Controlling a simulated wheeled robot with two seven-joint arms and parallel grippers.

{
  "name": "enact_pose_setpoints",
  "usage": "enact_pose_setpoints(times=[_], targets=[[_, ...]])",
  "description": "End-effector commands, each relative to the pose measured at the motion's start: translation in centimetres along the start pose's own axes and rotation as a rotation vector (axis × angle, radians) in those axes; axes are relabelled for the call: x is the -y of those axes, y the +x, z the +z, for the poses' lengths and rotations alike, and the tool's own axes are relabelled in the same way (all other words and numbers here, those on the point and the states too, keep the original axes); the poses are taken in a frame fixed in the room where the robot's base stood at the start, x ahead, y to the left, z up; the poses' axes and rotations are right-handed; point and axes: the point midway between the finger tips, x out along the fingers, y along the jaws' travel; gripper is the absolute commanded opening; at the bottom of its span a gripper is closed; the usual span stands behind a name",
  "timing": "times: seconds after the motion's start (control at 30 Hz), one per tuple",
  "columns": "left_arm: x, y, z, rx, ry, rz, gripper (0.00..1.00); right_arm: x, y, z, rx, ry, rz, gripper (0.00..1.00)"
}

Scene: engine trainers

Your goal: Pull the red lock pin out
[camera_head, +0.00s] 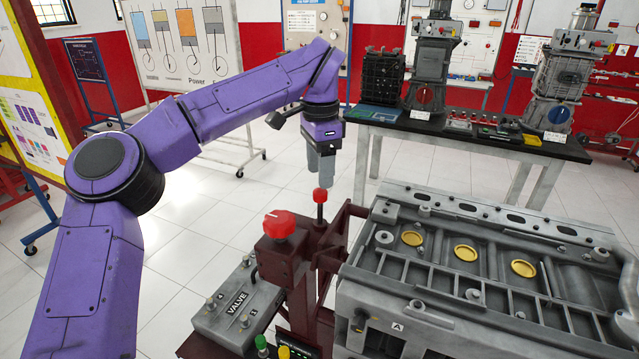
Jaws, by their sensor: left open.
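A small red-knobbed pin (320,196) stands upright on a thin dark stem in the dark red stand (324,258) beside the engine block. A larger red knob (279,224) with a pale mark sits on the same stand, nearer and to the left. I take the thin-stemmed one as the lock pin. My left gripper (321,178) points straight down over the small pin, fingertips just above its knob. The left gripper is open and holds nothing. Whether the fingertips touch the knob is too small to tell. My right gripper is out of view.
A large grey engine block (470,215) fills the lower right, mounted against the stand. A grey valve box (238,303) lies left of the stand. Green (262,342) and yellow buttons sit at the stand's foot. A black-topped bench (500,146) with engine parts stands behind.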

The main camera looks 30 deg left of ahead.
Motion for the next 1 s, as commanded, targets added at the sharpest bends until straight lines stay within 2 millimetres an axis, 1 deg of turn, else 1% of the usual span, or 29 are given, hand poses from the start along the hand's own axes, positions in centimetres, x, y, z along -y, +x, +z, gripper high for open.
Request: enact_pose_setpoints(times=[0.03, 0.1, 0.2, 0.3, 0.43, 1.0], targets=[[-0.1, -1.3, -0.1, -0.003, -0.002, -0.005, 0.58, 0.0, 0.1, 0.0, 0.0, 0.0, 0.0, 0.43], [0.0, -3.1, -0.1, -0.002, -0.002, -0.005, 0.58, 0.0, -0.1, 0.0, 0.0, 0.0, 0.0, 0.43], [-0.1, -5.0, -0.1, -0.001, -0.002, -0.004, 0.58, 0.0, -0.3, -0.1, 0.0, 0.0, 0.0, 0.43], [0.0, -6.1, -0.1, -0.001, -0.001, -0.003, 0.58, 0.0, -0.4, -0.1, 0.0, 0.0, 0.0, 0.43], [-0.1, -6.5, 0.0, -0.001, 0.0, -0.002, 0.58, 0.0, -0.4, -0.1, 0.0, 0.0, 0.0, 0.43], [-0.1, -6.4, -0.2, -0.001, 0.003, -0.001, 0.58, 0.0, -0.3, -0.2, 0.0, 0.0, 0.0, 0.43]])
